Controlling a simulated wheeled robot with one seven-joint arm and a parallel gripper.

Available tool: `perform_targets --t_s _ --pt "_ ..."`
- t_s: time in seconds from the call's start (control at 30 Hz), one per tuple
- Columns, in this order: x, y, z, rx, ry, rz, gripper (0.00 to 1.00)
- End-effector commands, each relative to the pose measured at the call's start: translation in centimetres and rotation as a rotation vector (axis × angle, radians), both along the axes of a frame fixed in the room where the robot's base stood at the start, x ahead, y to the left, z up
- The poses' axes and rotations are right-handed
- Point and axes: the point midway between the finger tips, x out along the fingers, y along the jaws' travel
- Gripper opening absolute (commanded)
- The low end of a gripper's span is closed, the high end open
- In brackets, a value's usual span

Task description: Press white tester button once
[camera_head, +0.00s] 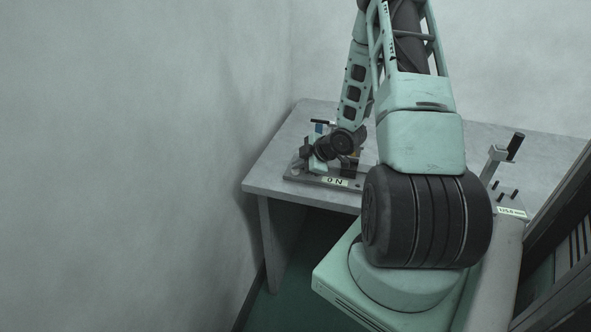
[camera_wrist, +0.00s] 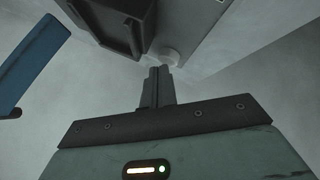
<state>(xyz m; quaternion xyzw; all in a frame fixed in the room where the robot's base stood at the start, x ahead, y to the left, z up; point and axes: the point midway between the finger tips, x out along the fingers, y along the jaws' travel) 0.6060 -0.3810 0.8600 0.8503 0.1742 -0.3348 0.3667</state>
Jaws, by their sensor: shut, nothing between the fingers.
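The tester (camera_head: 300,174) stands on the left part of the table, with a label on its front edge that seems to read "0 N". In the wrist view my gripper (camera_wrist: 160,70) is shut and empty, its two fingers side by side. A pale rounded piece (camera_wrist: 172,58), which may be the white button, shows just beyond the fingertips, beneath a grey block (camera_wrist: 195,25). Whether the fingertips touch it I cannot tell. In the head view my arm reaches down to the tester and covers much of it; the button cannot be made out there.
A blue bar (camera_wrist: 32,68) is at the left of the wrist view, beside a dark housing (camera_wrist: 118,22). On the table's (camera_head: 275,172) right side stands a fixture with a dark upright handle (camera_head: 515,147). A dark shelf (camera_head: 560,255) is at right; a wall closes the left side.

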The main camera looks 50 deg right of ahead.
Motion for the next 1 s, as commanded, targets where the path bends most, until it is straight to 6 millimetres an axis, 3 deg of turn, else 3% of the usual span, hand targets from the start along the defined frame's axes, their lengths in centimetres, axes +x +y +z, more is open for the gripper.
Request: perform_targets --t_s 0.17,0.57,1.0 --pt "0.0 0.0 1.2 -0.001 0.000 0.001 0.00" --pt "0.0 0.0 1.3 0.001 -0.001 0.001 0.00" --pt "0.0 0.0 5.3 0.000 -0.001 0.001 0.00"
